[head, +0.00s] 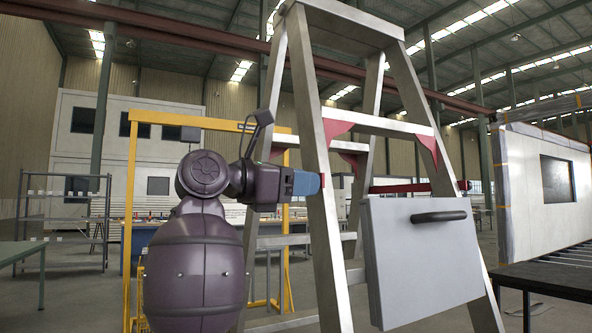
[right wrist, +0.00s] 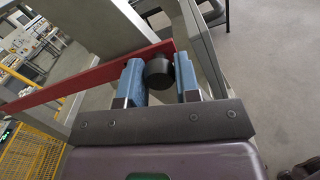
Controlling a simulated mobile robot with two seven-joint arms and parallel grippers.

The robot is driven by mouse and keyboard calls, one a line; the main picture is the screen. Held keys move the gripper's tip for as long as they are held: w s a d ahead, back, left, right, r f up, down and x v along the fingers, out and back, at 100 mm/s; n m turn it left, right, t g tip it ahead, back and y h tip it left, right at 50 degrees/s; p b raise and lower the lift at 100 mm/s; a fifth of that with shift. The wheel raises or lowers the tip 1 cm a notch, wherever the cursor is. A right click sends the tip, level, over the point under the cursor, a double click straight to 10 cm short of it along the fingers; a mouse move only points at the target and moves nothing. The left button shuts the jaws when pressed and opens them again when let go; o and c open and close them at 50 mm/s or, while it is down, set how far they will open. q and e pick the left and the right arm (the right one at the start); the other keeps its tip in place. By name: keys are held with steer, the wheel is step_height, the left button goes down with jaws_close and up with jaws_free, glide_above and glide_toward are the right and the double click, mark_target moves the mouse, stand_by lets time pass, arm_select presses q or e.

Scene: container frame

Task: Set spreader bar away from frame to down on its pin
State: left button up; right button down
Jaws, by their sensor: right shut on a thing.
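The spreader bar is a red flat bar (head: 415,187) on the stepladder frame (head: 310,150). In the right wrist view the gripper (right wrist: 160,80) is shut on a black round knob (right wrist: 158,72) at the end of the red bar (right wrist: 90,82). The pin cannot be made out. My left gripper is not in view.
A grey panel with a dark handle (head: 425,255) hangs at the ladder's right side. A yellow frame (head: 130,200) stands behind on the left. A dark table (head: 550,280) is at the right edge. Shelving (head: 65,210) is far left.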

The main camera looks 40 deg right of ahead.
steer(key=shift+w+f, duration=0.1)
steer(key=shift+f, duration=0.3)
steer(key=c, duration=1.1)
jaws_free()
steer(key=shift+c, duration=0.2)
steer(key=o, duration=0.3)
steer(key=shift+r, duration=0.1)
steer(key=shift+a, duration=0.15)
